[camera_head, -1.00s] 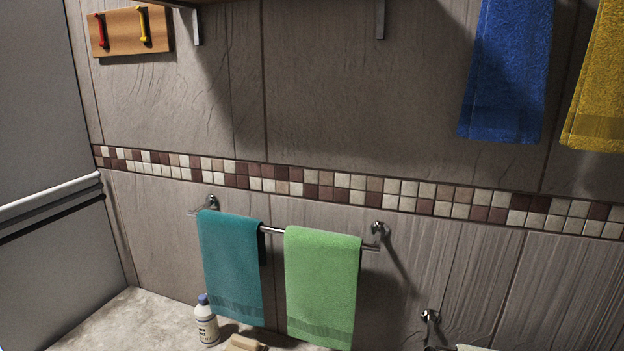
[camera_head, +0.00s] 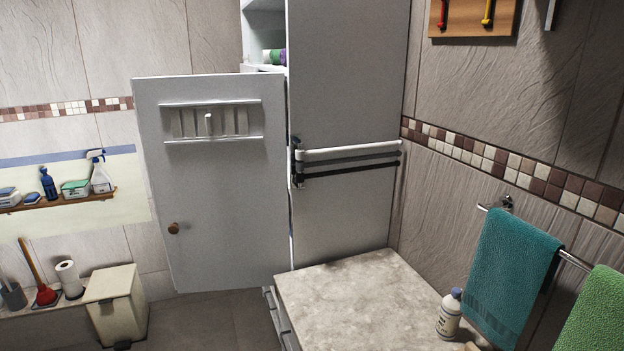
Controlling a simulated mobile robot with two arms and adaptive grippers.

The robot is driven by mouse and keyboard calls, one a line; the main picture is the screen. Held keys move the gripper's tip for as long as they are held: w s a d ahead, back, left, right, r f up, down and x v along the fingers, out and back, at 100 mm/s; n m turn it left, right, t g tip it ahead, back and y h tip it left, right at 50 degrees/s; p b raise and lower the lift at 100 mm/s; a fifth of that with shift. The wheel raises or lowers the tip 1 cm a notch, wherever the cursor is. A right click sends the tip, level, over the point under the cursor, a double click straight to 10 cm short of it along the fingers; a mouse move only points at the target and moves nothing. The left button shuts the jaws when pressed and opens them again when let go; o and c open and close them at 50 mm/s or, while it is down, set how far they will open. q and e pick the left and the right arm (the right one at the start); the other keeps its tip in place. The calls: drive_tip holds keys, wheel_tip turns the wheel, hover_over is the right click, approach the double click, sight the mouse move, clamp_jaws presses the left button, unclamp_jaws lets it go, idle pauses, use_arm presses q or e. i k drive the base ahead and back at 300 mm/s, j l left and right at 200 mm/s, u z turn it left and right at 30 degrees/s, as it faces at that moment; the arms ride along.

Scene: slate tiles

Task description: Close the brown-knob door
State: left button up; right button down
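The white door (camera_head: 220,225) with the brown knob (camera_head: 173,228) stands swung open to the left of a tall white cabinet (camera_head: 345,225). The knob is near the door's lower left edge, and the hinge side is at the cabinet. A slotted panel with a small white peg (camera_head: 209,122) is on the door's upper part. The cabinet's inside behind the door is mostly hidden. An open upper shelf shows above it. Neither of my grippers is in view.
A stone-topped counter (camera_head: 345,290) with a bottle (camera_head: 449,314) stands right of the door. A bin (camera_head: 116,305), a plunger (camera_head: 44,293) and a paper roll (camera_head: 69,279) are at lower left. A shelf (camera_head: 60,200) holds cleaning items. Floor below the door looks clear.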

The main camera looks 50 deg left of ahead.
sight(221, 205)
drive_tip(key=k+j+u, duration=0.3)
drive_tip(key=k+u, duration=0.2)
drive_tip(key=u, duration=1.35)
drive_tip(key=i+l, duration=0.05)
